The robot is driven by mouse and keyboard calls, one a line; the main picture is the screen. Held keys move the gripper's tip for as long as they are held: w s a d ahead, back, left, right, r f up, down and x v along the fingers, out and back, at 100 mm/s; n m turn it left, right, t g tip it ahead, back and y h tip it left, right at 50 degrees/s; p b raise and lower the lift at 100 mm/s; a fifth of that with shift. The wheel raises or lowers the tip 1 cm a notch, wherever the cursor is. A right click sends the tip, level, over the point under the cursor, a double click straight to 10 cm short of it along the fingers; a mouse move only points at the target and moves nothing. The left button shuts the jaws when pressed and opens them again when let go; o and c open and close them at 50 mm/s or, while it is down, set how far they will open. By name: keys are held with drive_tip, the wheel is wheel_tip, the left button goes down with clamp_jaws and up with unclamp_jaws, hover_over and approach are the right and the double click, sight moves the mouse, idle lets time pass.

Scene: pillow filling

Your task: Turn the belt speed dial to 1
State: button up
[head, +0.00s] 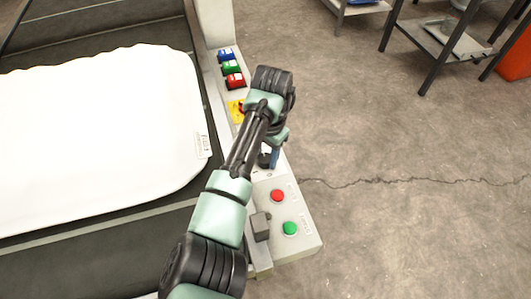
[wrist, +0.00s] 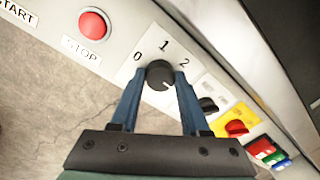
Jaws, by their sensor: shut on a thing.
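The black belt speed dial (wrist: 160,74) sits on a white plate marked 0, 1 and 2 in the wrist view. The 0 is at its left, the 1 above it and the 2 at its upper right. A small pale mark shows on the dial's lower right side; I cannot tell for sure which number is selected. My gripper (wrist: 161,77) has its two blue fingers on either side of the dial, shut on it. In the head view my gripper (head: 271,158) is over the control panel (head: 308,240), and my arm hides the dial there.
A red STOP button (wrist: 94,24) is left of the dial. A second black knob (wrist: 208,104) and a red knob on yellow (wrist: 236,127) lie right of it. In the head view, a green button (head: 289,228) is at the panel's near end, and a white pillow (head: 95,130) lies left.

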clamp_jaws()
drive_tip(key=shift+r+p, duration=0.1)
drive_tip(key=shift+p, duration=0.2)
